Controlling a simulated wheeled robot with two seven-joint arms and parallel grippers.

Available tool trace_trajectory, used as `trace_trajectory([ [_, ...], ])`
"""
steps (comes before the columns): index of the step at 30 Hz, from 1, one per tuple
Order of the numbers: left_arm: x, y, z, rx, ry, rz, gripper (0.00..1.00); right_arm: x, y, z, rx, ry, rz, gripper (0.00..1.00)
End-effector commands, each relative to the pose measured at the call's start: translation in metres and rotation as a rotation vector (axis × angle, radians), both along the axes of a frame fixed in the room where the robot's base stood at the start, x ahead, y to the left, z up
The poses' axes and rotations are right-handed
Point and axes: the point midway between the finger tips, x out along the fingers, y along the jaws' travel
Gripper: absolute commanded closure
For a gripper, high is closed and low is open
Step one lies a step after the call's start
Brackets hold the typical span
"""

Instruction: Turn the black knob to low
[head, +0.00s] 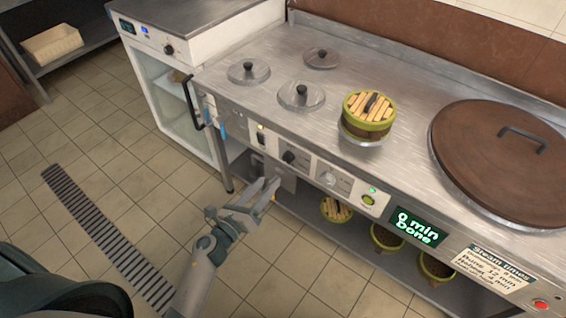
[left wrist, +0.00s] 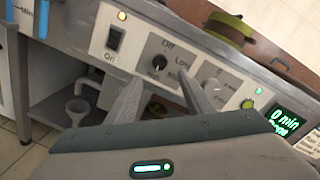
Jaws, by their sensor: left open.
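The black knob (head: 289,157) is on the front panel of the steel steam counter. In the left wrist view the black knob (left wrist: 159,62) has the labels Off, Low and another too small to read well around it. Its pointer setting is too small to tell. My left gripper (head: 267,183) is open and empty, in front of the panel and a little below the knob. In the left wrist view its two fingers (left wrist: 162,82) point toward the panel, with the knob showing between and just beyond the tips, apart from them. My right gripper is not in view.
A power switch (left wrist: 114,38) is left of the knob and a pale timer dial (head: 334,180) is right of it. Further right are a green button (head: 368,200) and a display (head: 417,226) reading "0 min Done". A steamer basket (head: 367,113) sits on the counter. Floor in front is clear.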

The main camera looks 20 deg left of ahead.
Motion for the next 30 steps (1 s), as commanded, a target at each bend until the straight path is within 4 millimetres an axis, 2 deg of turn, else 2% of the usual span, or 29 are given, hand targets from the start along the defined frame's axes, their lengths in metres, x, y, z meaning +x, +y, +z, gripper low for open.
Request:
trace_trajectory([
  [1, 0.010, -0.003, 0.002, -0.002, -0.002, 0.000, 0.53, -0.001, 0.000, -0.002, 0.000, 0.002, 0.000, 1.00],
  [9, 0.057, -0.016, 0.001, -0.002, 0.000, 0.001, 0.53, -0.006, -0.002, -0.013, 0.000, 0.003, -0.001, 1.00],
  [15, 0.083, -0.024, 0.000, 0.000, 0.001, 0.000, 0.53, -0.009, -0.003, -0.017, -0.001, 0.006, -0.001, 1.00],
  [21, 0.097, -0.028, 0.000, 0.000, 0.001, -0.001, 0.53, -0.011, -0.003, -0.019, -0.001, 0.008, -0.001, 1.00],
  [30, 0.098, -0.028, 0.000, 0.000, 0.001, -0.001, 0.53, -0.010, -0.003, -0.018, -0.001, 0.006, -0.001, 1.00],
])
